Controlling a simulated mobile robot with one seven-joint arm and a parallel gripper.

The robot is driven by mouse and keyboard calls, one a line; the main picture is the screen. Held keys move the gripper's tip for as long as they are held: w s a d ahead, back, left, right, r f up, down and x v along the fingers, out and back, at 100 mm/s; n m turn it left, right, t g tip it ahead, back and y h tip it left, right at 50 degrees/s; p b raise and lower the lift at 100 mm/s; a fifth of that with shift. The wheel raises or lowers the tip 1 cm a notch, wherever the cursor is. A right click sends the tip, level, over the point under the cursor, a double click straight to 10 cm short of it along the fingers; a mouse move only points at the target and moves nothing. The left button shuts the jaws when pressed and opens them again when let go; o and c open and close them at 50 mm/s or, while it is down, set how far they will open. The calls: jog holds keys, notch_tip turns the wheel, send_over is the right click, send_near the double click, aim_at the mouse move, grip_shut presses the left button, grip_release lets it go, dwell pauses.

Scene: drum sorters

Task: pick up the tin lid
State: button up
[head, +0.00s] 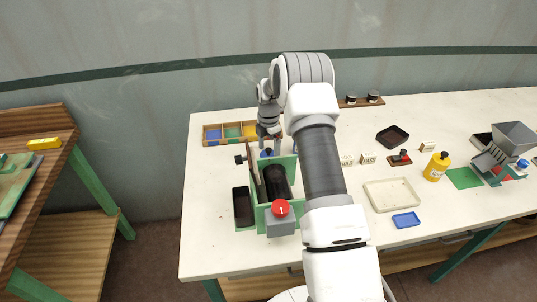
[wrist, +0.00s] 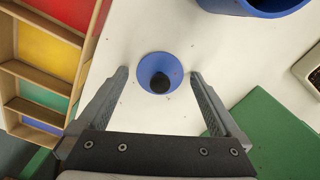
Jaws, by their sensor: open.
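The tin lid (wrist: 146,67) is a small blue disc with a black knob, lying on the white table in the wrist view. My gripper (wrist: 160,74) is open above it, with one finger on either side of the lid and nothing held. The wrist view does not settle how far the fingertips are above the table. In the head view my gripper (head: 270,147) points down behind the green machine, and a bit of blue, likely the lid (head: 266,153), shows by its fingers. A blue round container (wrist: 255,9), perhaps the tin, is cut off at the wrist view's top edge.
A wooden tray with coloured compartments (head: 204,135) stands close, left of my gripper. The green drum machine (head: 248,217) with a red knob stands just in front. A cream tray (head: 371,197), dark tray (head: 392,137) and yellow bottle (head: 436,166) are farther right.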

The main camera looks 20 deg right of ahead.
jog(key=c, duration=1.2)
jog(key=shift+c, duration=0.2)
